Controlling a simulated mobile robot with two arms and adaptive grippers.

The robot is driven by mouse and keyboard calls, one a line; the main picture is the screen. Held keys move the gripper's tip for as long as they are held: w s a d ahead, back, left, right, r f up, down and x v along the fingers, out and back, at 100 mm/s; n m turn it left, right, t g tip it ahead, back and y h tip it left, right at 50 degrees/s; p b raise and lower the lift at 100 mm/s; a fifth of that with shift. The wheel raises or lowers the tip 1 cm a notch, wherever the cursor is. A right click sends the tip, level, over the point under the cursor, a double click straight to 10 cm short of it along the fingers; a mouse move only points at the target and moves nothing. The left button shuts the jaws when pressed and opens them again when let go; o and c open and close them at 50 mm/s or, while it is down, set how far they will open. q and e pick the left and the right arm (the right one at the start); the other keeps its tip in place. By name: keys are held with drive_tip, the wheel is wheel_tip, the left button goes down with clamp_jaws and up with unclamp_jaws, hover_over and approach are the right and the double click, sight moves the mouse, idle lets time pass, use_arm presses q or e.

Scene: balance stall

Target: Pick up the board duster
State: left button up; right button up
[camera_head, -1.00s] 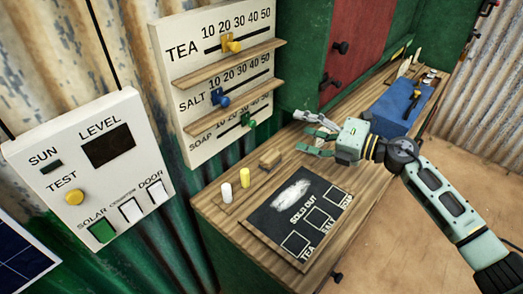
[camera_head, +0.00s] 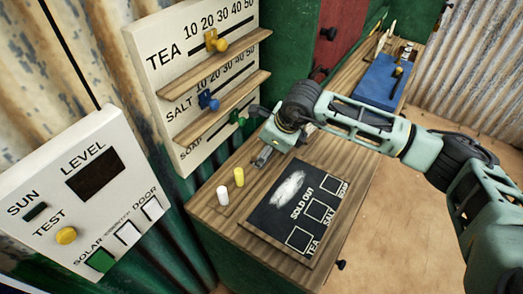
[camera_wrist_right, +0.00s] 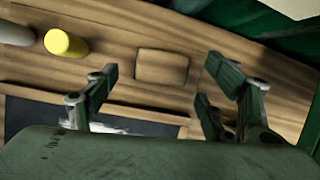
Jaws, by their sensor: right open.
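The board duster (camera_wrist_right: 162,67) is a small tan wooden block lying on the wooden counter, just beyond the edge of the black chalkboard. In the right wrist view it sits ahead of and between my spread fingers, with a gap on both sides. My right gripper (camera_wrist_right: 160,76) is open and empty. In the head view my right gripper (camera_head: 264,155) points down over the counter, and it hides the duster there. My left gripper is not in view.
A white chalk stick (camera_head: 223,196) and a yellow one (camera_head: 239,177) stand left of the gripper. The chalkboard (camera_head: 265,215) lies in front. The price board (camera_head: 190,140) rises close behind. A blue box (camera_head: 375,84) is farther right.

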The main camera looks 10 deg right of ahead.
drive_tip(key=shift+x, duration=1.15)
drive_tip(key=shift+w+a+f, duration=0.1)
drive_tip(key=shift+a+f, duration=0.05)
drive_tip(key=shift+f, duration=0.1)
drive_tip(key=c, duration=1.2)
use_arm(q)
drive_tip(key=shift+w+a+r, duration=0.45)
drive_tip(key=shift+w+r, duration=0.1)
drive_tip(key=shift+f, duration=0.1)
use_arm(e)
drive_tip(key=shift+d+r, duration=0.25)
drive_tip(key=shift+c, duration=0.5)
drive_tip(key=r+b, duration=0.1)
drive_tip(key=r, duration=0.1)
drive_tip(key=r+b, duration=0.1)
drive_tip(key=r, duration=0.1)
drive_tip(key=r+b, duration=0.1)
drive_tip(key=r, duration=0.1)
drive_tip(key=shift+s+d+r, duration=0.25)
drive_tip(key=shift+s, duration=0.15)
drive_tip(key=s+d+b, duration=0.5)
drive_tip(key=s+d, duration=0.7)
drive_tip(key=shift+s+d, duration=0.1)
drive_tip(key=shift+s, duration=0.05)
use_arm(q)
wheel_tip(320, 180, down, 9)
drive_tip(key=shift+b, duration=0.35)
use_arm(e)
drive_tip(key=shift+s+d, duration=0.45)
drive_tip(key=shift+s, duration=0.1)
